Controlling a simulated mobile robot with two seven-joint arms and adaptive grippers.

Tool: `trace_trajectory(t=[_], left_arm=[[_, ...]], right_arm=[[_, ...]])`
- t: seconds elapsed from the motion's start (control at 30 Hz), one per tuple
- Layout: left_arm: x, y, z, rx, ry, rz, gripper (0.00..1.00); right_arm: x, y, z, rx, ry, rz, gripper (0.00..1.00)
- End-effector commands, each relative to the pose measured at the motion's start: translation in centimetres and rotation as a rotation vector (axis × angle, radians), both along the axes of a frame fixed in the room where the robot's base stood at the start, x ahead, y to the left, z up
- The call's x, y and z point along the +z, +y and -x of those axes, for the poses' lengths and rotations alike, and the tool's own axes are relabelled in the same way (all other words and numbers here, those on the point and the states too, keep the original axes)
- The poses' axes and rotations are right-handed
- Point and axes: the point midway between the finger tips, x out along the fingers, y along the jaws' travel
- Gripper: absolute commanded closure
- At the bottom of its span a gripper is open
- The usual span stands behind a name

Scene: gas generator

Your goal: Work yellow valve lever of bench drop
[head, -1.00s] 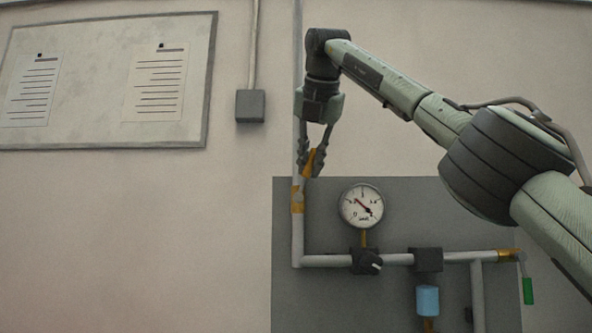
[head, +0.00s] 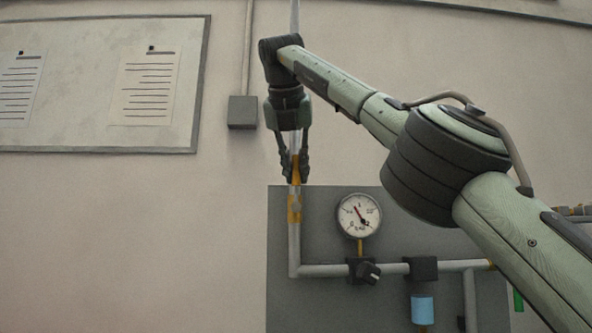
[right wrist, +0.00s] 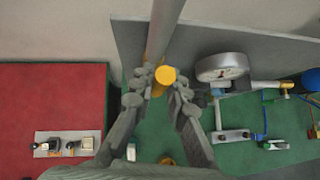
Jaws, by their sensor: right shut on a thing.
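The yellow valve lever (head: 296,167) stands upright in line with the vertical grey pipe, above the orange-yellow valve fitting (head: 294,209). My right gripper (head: 295,178) hangs down from above with its fingers on both sides of the lever, shut on it. In the right wrist view the round yellow end of the lever (right wrist: 164,74) sits between the fingertips (right wrist: 163,86), and the pipe (right wrist: 163,28) runs behind it. The fingers partly hide the lever in the head view. My left gripper is not in view.
A pressure gauge (head: 359,215) and a black knob (head: 364,271) sit close on the right, on the grey panel (head: 325,305). A grey wall box (head: 243,112) is to the left. Below, the right wrist view shows a red surface (right wrist: 45,100) and a green one (right wrist: 245,110) with small parts.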

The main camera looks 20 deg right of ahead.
Motion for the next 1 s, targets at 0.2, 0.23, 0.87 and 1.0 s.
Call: trace_trajectory(t=[0.2, 0.23, 0.87, 1.0], left_arm=[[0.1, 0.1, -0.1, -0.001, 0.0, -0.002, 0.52], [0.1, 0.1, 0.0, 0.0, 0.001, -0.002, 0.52], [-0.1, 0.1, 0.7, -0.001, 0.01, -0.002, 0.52], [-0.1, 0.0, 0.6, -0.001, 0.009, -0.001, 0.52]], right_arm=[[-0.2, 0.1, 0.0, 0.001, 0.005, 0.002, 0.8], [-0.2, 0.1, 0.0, 0.001, 0.005, 0.002, 0.76], [1.3, 0.7, 1.1, -0.001, 0.0, 0.001, 0.64], [2.2, 1.2, 2.1, 0.001, 0.001, 0.001, 0.64]])
